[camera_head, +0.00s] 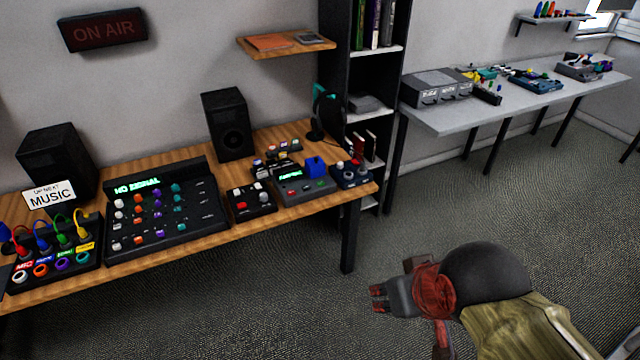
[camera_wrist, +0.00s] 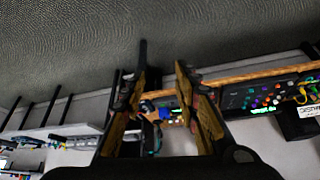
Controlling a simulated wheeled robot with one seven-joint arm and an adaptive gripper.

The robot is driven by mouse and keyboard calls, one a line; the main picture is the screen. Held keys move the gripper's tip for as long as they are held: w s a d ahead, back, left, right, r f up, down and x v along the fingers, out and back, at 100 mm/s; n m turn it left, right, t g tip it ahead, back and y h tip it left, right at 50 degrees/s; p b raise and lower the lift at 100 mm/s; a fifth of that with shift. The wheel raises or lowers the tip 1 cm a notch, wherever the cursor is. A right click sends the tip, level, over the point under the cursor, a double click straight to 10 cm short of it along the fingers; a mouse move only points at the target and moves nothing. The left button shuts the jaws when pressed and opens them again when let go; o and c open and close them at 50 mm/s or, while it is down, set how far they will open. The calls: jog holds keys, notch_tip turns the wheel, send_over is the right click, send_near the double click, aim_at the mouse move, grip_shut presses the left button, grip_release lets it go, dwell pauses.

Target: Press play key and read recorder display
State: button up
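The recorder (camera_head: 305,188) appears to be the grey box near the right end of the wooden desk. I cannot tell which key is play. My gripper (camera_head: 378,298) is over the floor, in front of and below the desk's right end, apart from the recorder. In the wrist view my gripper (camera_wrist: 162,62) has its two fingers apart with nothing between them.
A grey table (camera_head: 440,120) is at right. The floor between is clear.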

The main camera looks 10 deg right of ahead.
jog(key=c, duration=0.6)
grip_shut()
dwell(0.8)
